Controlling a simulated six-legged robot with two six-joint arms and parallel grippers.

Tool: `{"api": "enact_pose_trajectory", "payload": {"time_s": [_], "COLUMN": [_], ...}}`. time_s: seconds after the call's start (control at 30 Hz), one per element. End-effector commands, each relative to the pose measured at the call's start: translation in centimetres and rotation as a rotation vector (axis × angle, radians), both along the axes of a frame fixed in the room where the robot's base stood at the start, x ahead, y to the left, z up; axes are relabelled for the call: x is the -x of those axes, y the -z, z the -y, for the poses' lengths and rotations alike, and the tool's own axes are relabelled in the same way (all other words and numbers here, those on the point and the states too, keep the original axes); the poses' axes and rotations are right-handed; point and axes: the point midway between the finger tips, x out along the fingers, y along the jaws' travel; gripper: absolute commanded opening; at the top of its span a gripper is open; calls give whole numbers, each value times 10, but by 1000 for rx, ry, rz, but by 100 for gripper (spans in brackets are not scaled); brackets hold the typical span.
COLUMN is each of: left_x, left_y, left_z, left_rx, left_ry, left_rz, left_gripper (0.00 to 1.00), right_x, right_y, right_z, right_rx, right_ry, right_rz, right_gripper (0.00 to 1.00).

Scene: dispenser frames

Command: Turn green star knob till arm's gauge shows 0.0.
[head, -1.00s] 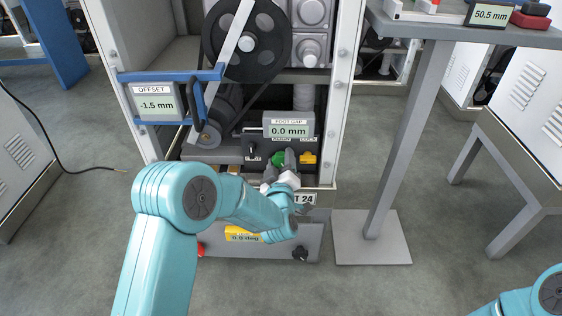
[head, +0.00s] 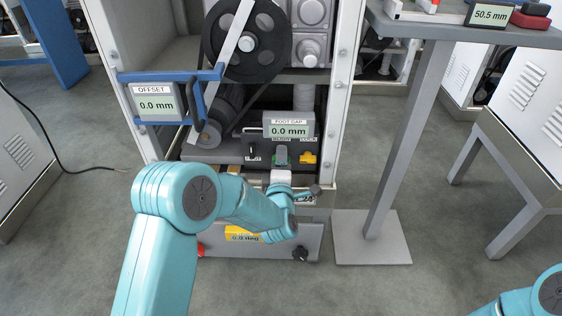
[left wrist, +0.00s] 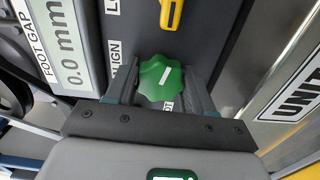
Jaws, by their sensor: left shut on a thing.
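The green star knob (left wrist: 160,78) sits between the two fingers of my left gripper (left wrist: 161,90) in the left wrist view. The gripper is shut on it; in the head view the gripper (head: 281,158) mostly hides the knob. The arm's gauge, labelled OFFSET (head: 155,103), is on the blue arm at the upper left of the frame and reads 0.0 mm. My right gripper is out of view; only part of my right arm shows at the bottom right corner.
The FOOT GAP display (head: 289,126) just above the knob reads 0.0 mm. A yellow knob (head: 308,157) is close right of the gripper, a black knob (head: 251,150) to its left. A black pulley wheel (head: 247,42) stands above. A lower panel (head: 275,252) is beneath my arm.

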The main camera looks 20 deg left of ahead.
Motion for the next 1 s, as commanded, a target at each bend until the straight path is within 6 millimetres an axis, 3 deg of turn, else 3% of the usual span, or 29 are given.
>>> {"api": "enact_pose_trajectory", "payload": {"time_s": [0.77, 0.8, 1.0], "left_x": [1, 1, 0], "left_y": [2, 2, 1], "left_z": [2, 2, 1], "left_rx": [89, 89, 88], "left_ry": [4, 4, 3], "left_rz": [20, 20, 22], "left_gripper": [22, 62, 62], "right_x": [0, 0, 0], "right_y": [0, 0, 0], "right_z": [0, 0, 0], "right_rx": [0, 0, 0], "right_ry": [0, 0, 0], "right_rz": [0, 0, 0], "right_gripper": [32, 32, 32]}}
